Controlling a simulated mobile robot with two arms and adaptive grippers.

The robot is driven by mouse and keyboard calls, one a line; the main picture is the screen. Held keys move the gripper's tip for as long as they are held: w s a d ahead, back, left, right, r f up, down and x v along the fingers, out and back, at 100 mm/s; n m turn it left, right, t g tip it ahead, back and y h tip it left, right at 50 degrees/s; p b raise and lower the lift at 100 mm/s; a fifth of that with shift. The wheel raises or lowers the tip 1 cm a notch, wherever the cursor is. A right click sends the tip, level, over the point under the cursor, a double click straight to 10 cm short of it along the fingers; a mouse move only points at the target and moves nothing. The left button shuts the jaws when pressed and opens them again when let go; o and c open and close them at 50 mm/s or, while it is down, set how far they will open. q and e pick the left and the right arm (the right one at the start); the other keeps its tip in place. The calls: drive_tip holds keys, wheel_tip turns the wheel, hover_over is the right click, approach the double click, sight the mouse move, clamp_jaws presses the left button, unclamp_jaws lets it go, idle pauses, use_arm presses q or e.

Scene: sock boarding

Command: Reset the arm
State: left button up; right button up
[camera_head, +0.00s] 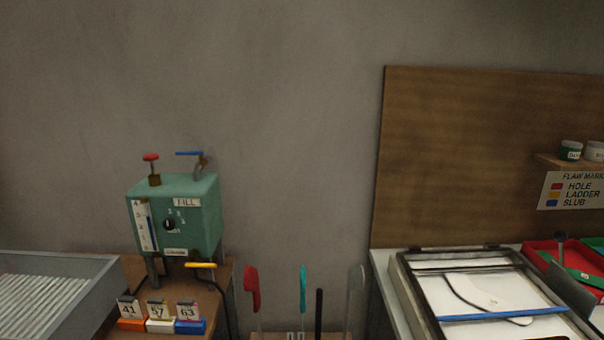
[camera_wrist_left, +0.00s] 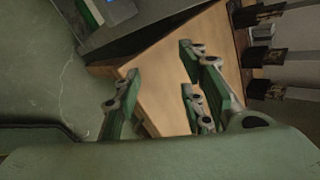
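My left gripper (camera_wrist_left: 158,100) shows in the left wrist view with its green and grey fingers spread apart. Nothing is held between them. A brown wooden surface (camera_wrist_left: 150,72) lies beyond the fingers; I cannot tell the distance. Neither arm shows in the head view, and my right gripper is in no view.
The head view shows a green machine (camera_head: 182,212) on a wooden stand, a grey bin (camera_head: 103,293) at left, several upright tools including a red one (camera_head: 252,285), and a framed light panel (camera_head: 480,292) at right. Dark block-like objects (camera_wrist_left: 258,53) stand right in the wrist view.

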use_arm(q)
drive_tip(key=s+a+f+n+g, duration=0.1)
drive_tip(key=s+f+n, duration=0.4)
drive_tip(key=s, duration=0.6)
drive_tip(key=s+a+f+n+g, duration=0.2)
drive_tip(key=s+f+n+g, duration=0.2)
drive_tip(key=s, duration=0.7)
drive_tip(key=s+a+f+n+g, duration=0.1)
drive_tip(key=s+f+n+g, duration=0.1)
drive_tip(key=s+f+n, duration=0.5)
drive_tip(key=s+n, duration=0.3)
drive_tip(key=s, duration=0.1)
drive_tip(key=shift+s+a+f+g+p, duration=0.2)
drive_tip(key=shift+a+g+p, duration=0.1)
drive_tip(key=shift+a, duration=0.1)
